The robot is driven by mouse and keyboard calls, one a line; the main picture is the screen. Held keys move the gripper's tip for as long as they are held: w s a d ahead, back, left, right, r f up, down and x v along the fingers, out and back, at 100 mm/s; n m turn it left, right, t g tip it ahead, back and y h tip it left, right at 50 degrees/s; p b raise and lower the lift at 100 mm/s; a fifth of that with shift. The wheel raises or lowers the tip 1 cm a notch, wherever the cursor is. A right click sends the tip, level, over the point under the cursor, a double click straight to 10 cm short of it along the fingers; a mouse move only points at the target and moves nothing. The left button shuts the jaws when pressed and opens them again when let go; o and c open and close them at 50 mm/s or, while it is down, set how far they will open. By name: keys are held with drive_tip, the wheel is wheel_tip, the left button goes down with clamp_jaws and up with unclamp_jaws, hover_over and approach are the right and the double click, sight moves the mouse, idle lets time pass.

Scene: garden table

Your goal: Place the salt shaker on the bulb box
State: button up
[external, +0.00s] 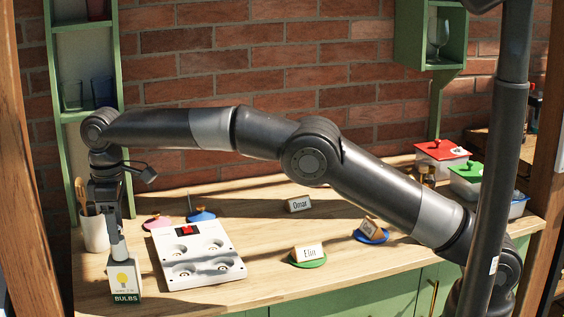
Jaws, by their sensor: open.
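The bulb box (125,280), white with a yellow bulb picture and a green "BULBS" label, stands upright at the front left of the table. My gripper (118,240) points down directly over its top, with the jaws open. A narrow pale grey shape shows between the gripper and the box top; I cannot tell whether it is the salt shaker or a gripper finger. I cannot make out the salt shaker for certain. Whether the gripper touches the box is too small to tell.
A white panel (170,265) with round sockets lies right of the box. A utensil crock (94,232) stands behind the box. Name blocks, one reading "Elin" (309,253), and coloured discs lie mid-table. Red-lidded (441,150) and green-lidded (467,172) containers stand at right.

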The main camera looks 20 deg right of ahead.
drive_tip(key=shift+r, duration=3.1)
drive_tip(key=shift+w+d, duration=0.1)
drive_tip(key=w+d+r+m, duration=0.2)
drive_tip(key=w+d+r, duration=0.2)
drive_tip(key=d, duration=0.4)
drive_tip(key=w+d+r+m+t+y, duration=0.1)
drive_tip(key=w+d+r+m, duration=0.1)
drive_tip(key=w+d+r, duration=0.45)
drive_tip(key=w+d+r+m, duration=0.1)
drive_tip(key=w+d+r, duration=0.1)
drive_tip(key=d, duration=0.8)
drive_tip(key=s+d+r+m+t, duration=0.1)
drive_tip(key=d+r+m, duration=0.2)
drive_tip(key=d, duration=0.9)
drive_tip(key=s+d+f+m+t, duration=0.15)
drive_tip(key=s+d, duration=0.35)
drive_tip(key=d, duration=0.5)
drive_tip(key=s+d+f+m+t, duration=0.15)
drive_tip(key=s+d, duration=0.35)
drive_tip(key=d, duration=0.5)
drive_tip(key=s+d+f+m+h, duration=0.1)
drive_tip(key=s+d+f+m, duration=0.3)
drive_tip(key=s+d+f, duration=0.6)
drive_tip(key=s, duration=0.3)
drive_tip(key=shift+s+d+f+m+t, duration=0.2)
drive_tip(key=shift+s+d+m+t, duration=0.1)
drive_tip(key=shift+m, duration=0.1)
